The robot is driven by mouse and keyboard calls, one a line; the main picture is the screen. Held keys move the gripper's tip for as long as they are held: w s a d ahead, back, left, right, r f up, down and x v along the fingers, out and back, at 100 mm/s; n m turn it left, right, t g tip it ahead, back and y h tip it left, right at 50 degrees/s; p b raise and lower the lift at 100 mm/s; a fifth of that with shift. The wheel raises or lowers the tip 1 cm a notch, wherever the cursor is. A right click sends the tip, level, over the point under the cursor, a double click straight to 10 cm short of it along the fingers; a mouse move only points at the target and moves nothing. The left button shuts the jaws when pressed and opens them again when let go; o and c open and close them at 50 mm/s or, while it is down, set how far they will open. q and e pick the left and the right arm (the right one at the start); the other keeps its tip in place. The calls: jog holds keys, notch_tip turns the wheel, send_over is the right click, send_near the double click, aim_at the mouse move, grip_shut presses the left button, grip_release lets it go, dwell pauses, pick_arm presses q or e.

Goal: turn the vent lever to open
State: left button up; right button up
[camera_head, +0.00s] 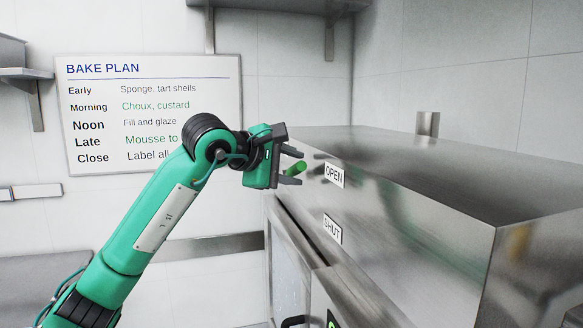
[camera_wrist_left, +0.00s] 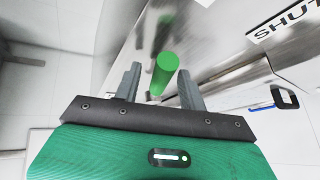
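The vent lever's green handle (camera_head: 297,168) sticks out from the front of the steel unit, at about the height of the OPEN label (camera_head: 334,175) and above the SHUT label (camera_head: 333,228). My left gripper (camera_head: 291,167) is at the handle, one finger above and one below it. In the left wrist view the green handle (camera_wrist_left: 164,72) stands between the two spread fingers, with a gap to the left finger and close to the right one; contact is not clear. The lever's base is hidden in the head view. My right gripper is not in view.
The steel unit (camera_head: 430,165) fills the right side, with a door and dark handle (camera_head: 293,322) below. A BAKE PLAN board (camera_head: 80,150) hangs on the tiled wall behind my arm. Shelves (camera_head: 25,73) are at the upper left. A steel counter (camera_head: 40,265) is at the lower left.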

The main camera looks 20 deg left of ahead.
pick_arm(q)
jog(key=shift+s+a, duration=0.1)
jog(key=shift+s, duration=0.15)
jog(key=b+v, duration=0.5)
jog(key=v, duration=0.8)
jog(key=shift+r+b, duration=0.15)
jog(key=shift+b, duration=0.15)
jog(key=shift+a, duration=0.1)
